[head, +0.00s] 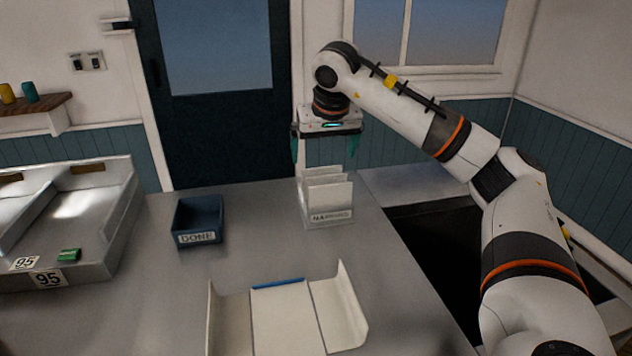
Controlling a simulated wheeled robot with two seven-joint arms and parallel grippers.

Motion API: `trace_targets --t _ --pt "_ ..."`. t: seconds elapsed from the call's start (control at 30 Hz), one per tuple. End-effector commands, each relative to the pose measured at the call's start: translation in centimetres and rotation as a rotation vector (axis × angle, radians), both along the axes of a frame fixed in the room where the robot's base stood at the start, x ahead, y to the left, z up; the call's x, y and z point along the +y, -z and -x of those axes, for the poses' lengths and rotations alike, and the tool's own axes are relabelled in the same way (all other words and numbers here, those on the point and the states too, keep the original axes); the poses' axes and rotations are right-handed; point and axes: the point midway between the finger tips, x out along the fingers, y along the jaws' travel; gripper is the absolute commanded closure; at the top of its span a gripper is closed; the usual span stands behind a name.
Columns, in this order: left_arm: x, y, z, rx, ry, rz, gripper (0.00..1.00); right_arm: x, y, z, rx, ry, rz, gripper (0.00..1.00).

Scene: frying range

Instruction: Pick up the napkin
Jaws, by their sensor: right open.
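White napkins (328,190) stand upright in a small holder (331,217) with a printed label on its front, near the back right of the grey counter. My right gripper (328,150) is above the holder, pointing down, with its two teal fingers spread wide to either side. It is open and nothing shows between its fingers. The fingertips are about level with or a little above the napkin tops; the exact gap cannot be told. My left gripper is not in view.
A dark blue bin (198,221) labelled DONE stands left of the holder. An open white folded carton (287,318) lies at the front. A metal fryer unit (95,225) with a small green item (69,255) is at left. A dark gap (430,245) lies right of the counter.

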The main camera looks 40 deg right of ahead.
Motion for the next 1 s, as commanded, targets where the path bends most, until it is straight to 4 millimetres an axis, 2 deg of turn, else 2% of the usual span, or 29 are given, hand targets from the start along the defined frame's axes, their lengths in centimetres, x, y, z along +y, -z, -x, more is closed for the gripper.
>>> trace_targets --t 0.1,0.37,0.63,0.93,0.97,1.0 --pt "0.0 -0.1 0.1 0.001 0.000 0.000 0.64 -0.4 1.8 -0.6 0.003 0.002 0.000 0.00" --pt "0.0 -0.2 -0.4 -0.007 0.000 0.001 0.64 -0.9 3.7 -1.2 0.002 0.000 0.000 0.00" --pt "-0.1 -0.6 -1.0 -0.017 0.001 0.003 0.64 -1.8 7.3 -2.1 0.002 0.002 0.000 0.00" --pt "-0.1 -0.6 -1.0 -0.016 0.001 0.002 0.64 -1.9 7.9 -2.4 0.000 0.000 -0.001 0.00" --pt "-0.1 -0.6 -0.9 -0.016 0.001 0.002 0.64 -1.9 7.9 -2.4 0.000 0.000 -0.001 0.02" --pt "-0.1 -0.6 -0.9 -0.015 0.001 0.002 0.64 -1.9 7.9 -2.4 0.000 0.000 -0.001 0.08"
